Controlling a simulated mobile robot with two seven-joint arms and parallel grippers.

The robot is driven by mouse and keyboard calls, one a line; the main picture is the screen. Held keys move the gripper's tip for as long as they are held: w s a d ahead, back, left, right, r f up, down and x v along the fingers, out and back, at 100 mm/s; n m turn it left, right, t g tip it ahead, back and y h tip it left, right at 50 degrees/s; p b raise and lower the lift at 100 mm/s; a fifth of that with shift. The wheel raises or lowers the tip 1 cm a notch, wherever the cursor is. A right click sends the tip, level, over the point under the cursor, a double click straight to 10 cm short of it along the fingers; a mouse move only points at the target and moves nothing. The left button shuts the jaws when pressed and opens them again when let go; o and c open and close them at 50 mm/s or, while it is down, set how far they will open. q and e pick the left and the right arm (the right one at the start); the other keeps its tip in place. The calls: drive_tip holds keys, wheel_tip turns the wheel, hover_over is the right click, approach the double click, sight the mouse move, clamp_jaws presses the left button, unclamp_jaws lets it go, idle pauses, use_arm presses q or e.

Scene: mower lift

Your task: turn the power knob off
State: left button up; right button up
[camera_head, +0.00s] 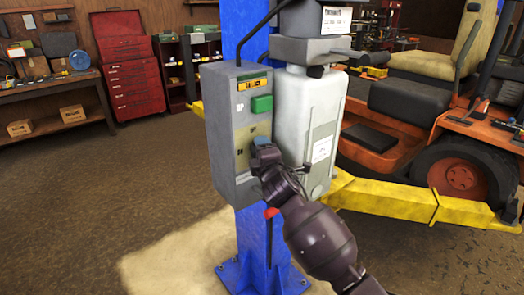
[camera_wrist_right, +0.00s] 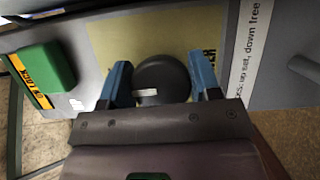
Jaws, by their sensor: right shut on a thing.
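The power knob (camera_wrist_right: 165,72) is a round black knob with a small white mark on its lower left part, on a yellowish plate of the grey control box (camera_head: 222,130). My right gripper (camera_head: 262,143) is at the lower part of the box front. In the right wrist view its blue fingers (camera_wrist_right: 162,80) stand on either side of the knob, shut on it. In the head view the gripper hides the knob. The lettering beside the knob is partly covered. My left gripper is not in view.
A green button (camera_head: 262,104) sits above the knob on the box. A white tank (camera_head: 308,110) stands right beside the box, on the blue lift post (camera_head: 252,235). A yellow lift arm (camera_head: 400,200) and an orange mower (camera_head: 385,150) are at the right. Open floor lies left.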

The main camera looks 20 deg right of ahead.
drive_tip(key=shift+m, duration=0.4)
drive_tip(key=o, duration=0.9)
drive_tip(key=s, duration=0.5)
drive_tip(key=s+b, duration=0.1)
drive_tip(key=s, duration=0.5)
drive_tip(key=shift+a, duration=0.2)
drive_tip(key=shift+w, duration=0.1)
